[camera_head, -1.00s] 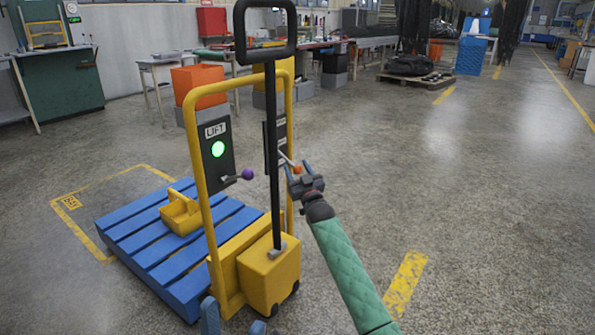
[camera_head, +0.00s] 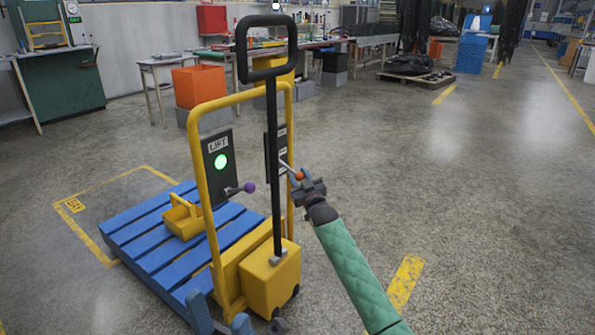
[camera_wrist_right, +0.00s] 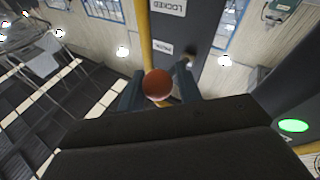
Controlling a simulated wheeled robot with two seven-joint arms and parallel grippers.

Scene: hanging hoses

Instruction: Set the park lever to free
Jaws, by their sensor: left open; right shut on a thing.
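The park lever (camera_head: 287,167) sticks out from a dark panel on the right of the yellow cart frame and ends in an orange ball knob (camera_head: 299,176). My right gripper (camera_head: 302,178) is shut on this knob. In the right wrist view the knob (camera_wrist_right: 158,84) sits between the two fingers. A white label with LOCKED (camera_wrist_right: 280,10) and a second, smaller label (camera_wrist_right: 163,47) show on the panel there. I cannot tell the lever's setting. My left gripper (camera_head: 219,309) is open and empty at the bottom edge, low by the cart's base.
The black tow handle (camera_head: 272,150) stands just left of the park lever. A LIFT panel (camera_head: 219,165) has a lit green lamp and a purple-knobbed lever (camera_head: 248,187). A blue pallet (camera_head: 160,240) carries a yellow tote (camera_head: 184,215). Open floor lies right.

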